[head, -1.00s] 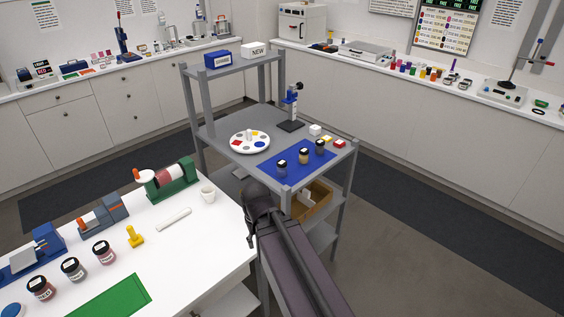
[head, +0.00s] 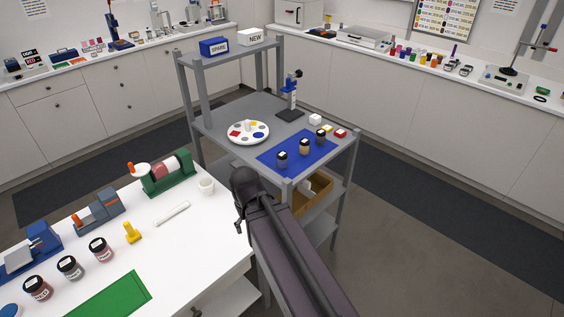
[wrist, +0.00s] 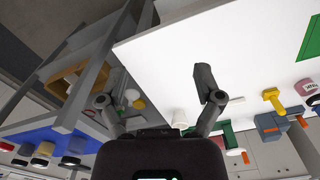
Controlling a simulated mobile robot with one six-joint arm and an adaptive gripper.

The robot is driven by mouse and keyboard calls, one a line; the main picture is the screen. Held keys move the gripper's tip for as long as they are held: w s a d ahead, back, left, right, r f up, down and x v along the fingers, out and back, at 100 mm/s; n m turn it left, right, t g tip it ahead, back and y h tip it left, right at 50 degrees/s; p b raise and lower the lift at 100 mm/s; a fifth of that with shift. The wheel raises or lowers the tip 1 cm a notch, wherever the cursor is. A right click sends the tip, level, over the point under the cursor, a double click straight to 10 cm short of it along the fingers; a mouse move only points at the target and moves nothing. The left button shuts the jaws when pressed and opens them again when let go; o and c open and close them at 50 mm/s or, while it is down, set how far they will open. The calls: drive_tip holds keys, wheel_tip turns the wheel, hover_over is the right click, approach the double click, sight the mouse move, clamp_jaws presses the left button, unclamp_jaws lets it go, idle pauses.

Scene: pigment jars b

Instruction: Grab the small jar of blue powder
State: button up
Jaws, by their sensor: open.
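The near jar (head: 282,160) looks grey-blue, the middle jar (head: 304,147) looks tan, and the far jar (head: 321,137) looks dark grey. Which one holds blue powder is too small to tell surely. In the wrist view, the mat (wrist: 40,135) and the jars are at the lower left, tilted. My gripper (wrist: 160,80) is open and empty, apart from the jars.
A white paint palette (head: 236,127) and a blue stand (head: 290,100) share the cart's shelf. A white table (head: 200,235) with jars and tools lies at the left.

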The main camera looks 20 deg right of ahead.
drive_tip(key=w+d+n+t+h+b, duration=0.1)
drive_tip(key=w+d+n+h+b, duration=0.2)
drive_tip(key=w+d+n+h, duration=0.55)
drive_tip(key=n+t+h+b, duration=0.3)
drive_tip(key=n+h, duration=0.2)
drive_tip(key=n, duration=0.7)
approach(278, 157)
drive_tip(key=shift+a+r, duration=0.55)
drive_tip(key=shift+a, duration=0.15)
drive_tip(key=shift+g, duration=0.4)
drive_tip(key=b+x, duration=0.3)
drive_tip(key=x, duration=0.4)
drive_tip(key=shift+w+d+f, duration=0.2)
drive_tip(key=shift+d+f, duration=0.1)
drive_tip(key=shift+w+d+f, duration=0.1)
drive_tip(key=shift+d, duration=0.35)
drive_tip(key=shift+b+x, duration=1.15)
drive_tip(key=shift+x, duration=1.45)
drive_tip(key=shift+f, duration=0.1)
